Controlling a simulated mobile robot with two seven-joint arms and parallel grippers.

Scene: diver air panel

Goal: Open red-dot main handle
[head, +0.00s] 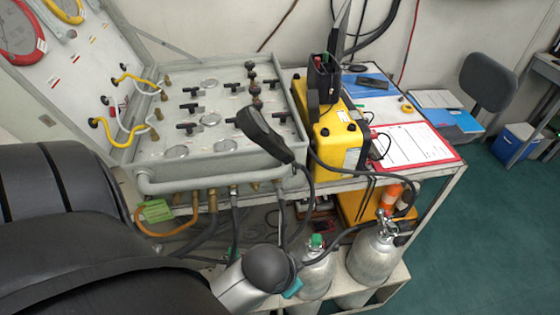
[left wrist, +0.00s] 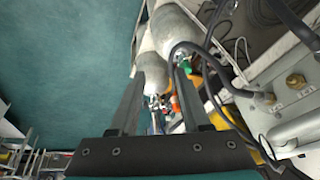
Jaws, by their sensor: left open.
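A grey air panel (head: 215,143) in an open case carries several black T-shaped handles, such as a front-left one (head: 187,128), a rear one (head: 250,64) and a right one (head: 280,117). Dark round knobs (head: 256,91) stand among them. I cannot make out a red dot on any handle. My left arm comes in at lower left, its wrist low in front of the case. The left gripper (left wrist: 158,76) is open and empty in the left wrist view, pointing towards grey cylinders, well below the panel top. Its fingers are hidden in the head view. My right gripper is not in view.
A black handset (head: 263,133) with a cable lies over the case's front right corner. A yellow unit (head: 337,136) stands right of the case. Hoses (head: 207,228) hang below the front edge. Gas cylinders (head: 374,258) stand below. The open lid (head: 75,75) rises at left.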

